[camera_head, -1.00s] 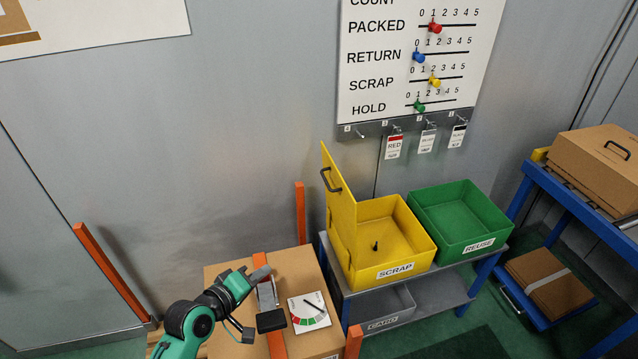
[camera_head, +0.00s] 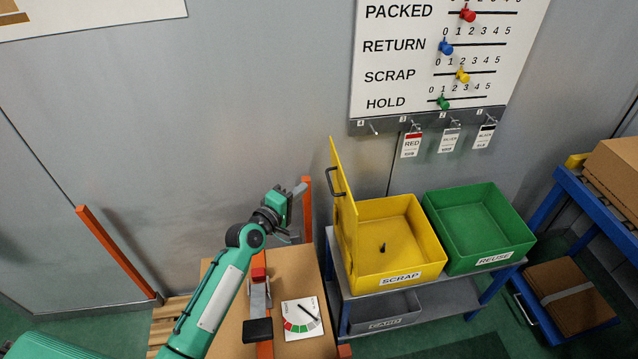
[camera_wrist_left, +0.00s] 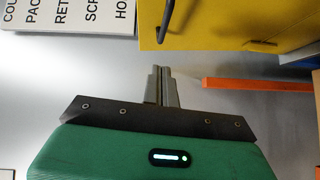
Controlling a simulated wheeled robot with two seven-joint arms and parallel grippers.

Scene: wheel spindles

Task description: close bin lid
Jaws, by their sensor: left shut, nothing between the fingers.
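The yellow SCRAP bin (camera_head: 398,284) stands on a grey stand. Its yellow lid (camera_head: 343,205) is open and upright along the bin's left side, with a dark handle on the lid's outer face. A small dark object (camera_head: 383,247) is inside the bin. My left gripper (camera_head: 299,190) is to the left of the lid, apart from it, shut and empty. In the left wrist view the shut fingers (camera_wrist_left: 163,84) lie below the lid (camera_wrist_left: 225,20) and its handle (camera_wrist_left: 166,20), not touching them. My right gripper is not in view.
The green REUSE bin (camera_head: 480,222) stands right of the yellow one. An orange post (camera_head: 307,210) rises beside my gripper. A carton (camera_head: 285,262) with a gauge card (camera_head: 302,318) sits below my arm. A blue cart (camera_head: 590,210) with boxes is at the right.

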